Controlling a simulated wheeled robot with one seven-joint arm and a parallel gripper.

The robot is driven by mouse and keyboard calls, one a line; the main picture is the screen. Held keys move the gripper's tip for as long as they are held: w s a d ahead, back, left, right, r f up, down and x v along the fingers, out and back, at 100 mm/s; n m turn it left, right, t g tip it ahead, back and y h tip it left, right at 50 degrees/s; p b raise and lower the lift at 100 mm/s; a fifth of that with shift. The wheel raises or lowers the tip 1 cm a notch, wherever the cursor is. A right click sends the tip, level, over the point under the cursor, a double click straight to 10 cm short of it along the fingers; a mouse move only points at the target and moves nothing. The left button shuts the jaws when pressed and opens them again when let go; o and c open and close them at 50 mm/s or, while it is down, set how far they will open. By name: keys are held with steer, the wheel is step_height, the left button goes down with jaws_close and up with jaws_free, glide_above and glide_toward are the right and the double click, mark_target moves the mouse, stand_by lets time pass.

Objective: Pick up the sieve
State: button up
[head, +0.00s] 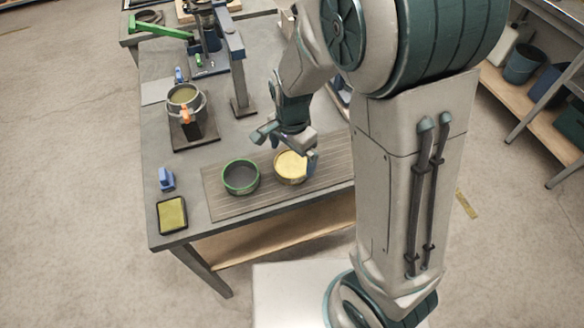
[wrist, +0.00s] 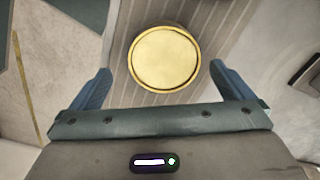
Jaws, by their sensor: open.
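Two round, shallow vessels stand side by side on a ribbed board (head: 235,207) near the table's front edge. One is a green-rimmed round vessel (head: 240,177) with a dark grey inside. The other is a yellow-topped round vessel (head: 291,166) to its right. I cannot tell for sure which is the sieve. My gripper (head: 288,148) is open above the yellow-topped vessel, and one finger hides part of its right rim. In the wrist view, the yellow-topped vessel (wrist: 164,58) lies ahead, between the lines of my two open fingers (wrist: 160,76), apart from both.
A pot with an orange part (head: 184,98) stands on a dark plate at the left. A blue block (head: 166,179) and a yellow-topped tray (head: 172,214) sit at the front left. A grey post (head: 238,75) and a green-handled lever (head: 160,29) stand behind.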

mark_target(292, 169)
steer(key=shift+w+f+p, duration=0.2)
steer(key=shift+f, duration=1.15)
steer(key=shift+w+f+p, duration=0.15)
steer(key=shift+f, duration=1.15)
steer(key=c, duration=1)
